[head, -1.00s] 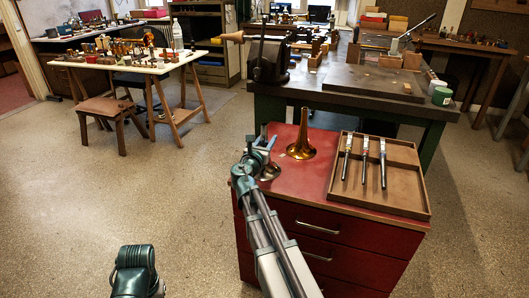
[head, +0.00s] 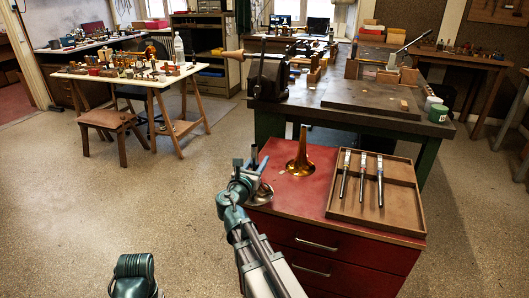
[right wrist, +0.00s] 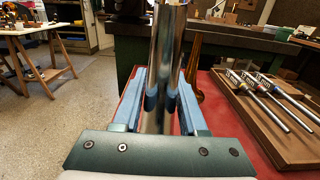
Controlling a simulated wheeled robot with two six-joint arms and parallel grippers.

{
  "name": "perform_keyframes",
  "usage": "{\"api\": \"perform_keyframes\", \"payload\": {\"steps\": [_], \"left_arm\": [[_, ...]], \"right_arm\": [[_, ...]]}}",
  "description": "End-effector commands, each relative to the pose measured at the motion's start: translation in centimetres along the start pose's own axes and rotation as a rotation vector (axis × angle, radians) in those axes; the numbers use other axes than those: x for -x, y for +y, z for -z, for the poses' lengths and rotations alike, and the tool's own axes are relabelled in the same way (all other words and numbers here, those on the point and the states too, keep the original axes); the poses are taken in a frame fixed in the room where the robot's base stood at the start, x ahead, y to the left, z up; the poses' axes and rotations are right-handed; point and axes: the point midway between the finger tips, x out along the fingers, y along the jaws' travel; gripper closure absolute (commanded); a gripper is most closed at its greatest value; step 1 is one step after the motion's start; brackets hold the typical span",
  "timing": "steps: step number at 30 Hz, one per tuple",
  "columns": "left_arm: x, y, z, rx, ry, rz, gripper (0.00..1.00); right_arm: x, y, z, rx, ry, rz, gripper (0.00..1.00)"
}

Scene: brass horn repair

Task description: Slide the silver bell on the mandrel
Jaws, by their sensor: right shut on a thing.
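The silver bell (head: 262,194) is at the left edge of the red cabinet top, its flared rim down; I cannot tell whether the rim touches the top. My right gripper (head: 250,168) is shut on its narrow tube. In the right wrist view the shiny tube (right wrist: 165,70) stands upright between the blue jaws (right wrist: 164,102). A pale tapered rod (head: 232,55), which may be the mandrel, sticks out left from the dark vise (head: 268,76) on the bench. My left arm shows at the bottom left, its gripper out of view.
A brass bell (head: 300,160) stands close right of the silver one on the cabinet (head: 290,200). A wooden tray (head: 400,222) with three silver-and-black tools lies to the right. The dark workbench (head: 330,112) stands behind. Open floor (head: 120,200) lies to the left.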

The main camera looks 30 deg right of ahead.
Motion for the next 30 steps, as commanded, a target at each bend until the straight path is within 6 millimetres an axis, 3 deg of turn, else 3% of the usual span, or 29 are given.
{"api": "perform_keyframes", "payload": {"steps": [1, 3, 10, 23, 30], "left_arm": [[0.2, 0.0, 0.0, 0.0, 0.0, 0.0, 0.52], [0.4, 0.0, 0.0, 0.0, 0.0, 0.0, 0.52], [0.6, -0.1, 0.0, 0.0, 0.0, 0.0, 0.52], [1.2, -0.1, -0.1, 0.0, 0.0, 0.0, 0.52], [4.9, -0.5, -0.3, 0.0, 0.0, 0.0, 0.52]], "right_arm": [[1.7, -0.1, -0.3, 0.0, 0.0, -0.004, 1.0], [3.1, -0.1, -0.4, 0.0, -0.001, -0.004, 1.0], [6.3, 0.0, -0.6, 0.0, -0.001, -0.002, 1.0], [7.3, 0.1, -1.2, 0.001, -0.001, 0.0, 1.0], [7.3, 0.1, -5.0, 0.001, -0.001, 0.0, 1.0]]}}
